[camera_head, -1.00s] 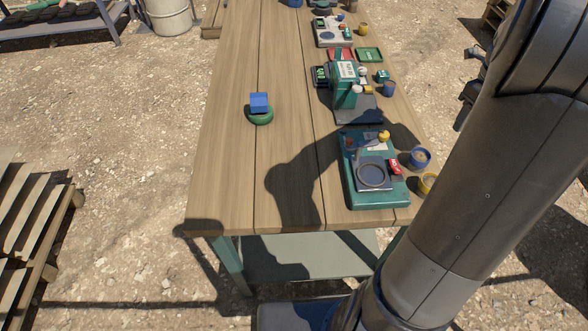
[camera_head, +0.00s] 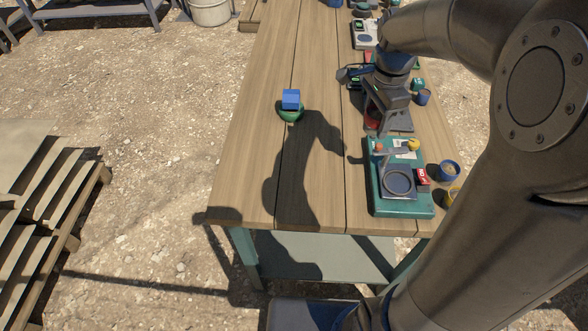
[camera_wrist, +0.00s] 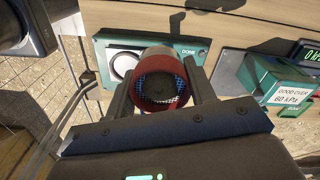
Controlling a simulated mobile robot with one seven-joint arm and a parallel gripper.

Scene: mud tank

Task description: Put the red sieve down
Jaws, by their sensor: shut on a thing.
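My gripper (camera_head: 376,108) hangs over the right side of the wooden table, between the green scale station and the station behind it. In the wrist view my gripper (camera_wrist: 157,84) is shut on the red sieve (camera_wrist: 160,56), one finger on each side. The sieve is a round red ring with a pale blue mesh and something dark inside. In the head view only a little of the red sieve (camera_head: 371,122) shows below the gripper. It appears held above the table; its exact height is hard to tell.
The green station (camera_head: 425,206) carries a dark round plate (camera_head: 398,184) and a red block (camera_head: 421,176). Blue (camera_head: 448,171) and yellow cups stand to its right. A blue block (camera_head: 291,97) sits on a green ring (camera_head: 291,114). The table's left and front (camera_head: 255,185) are clear.

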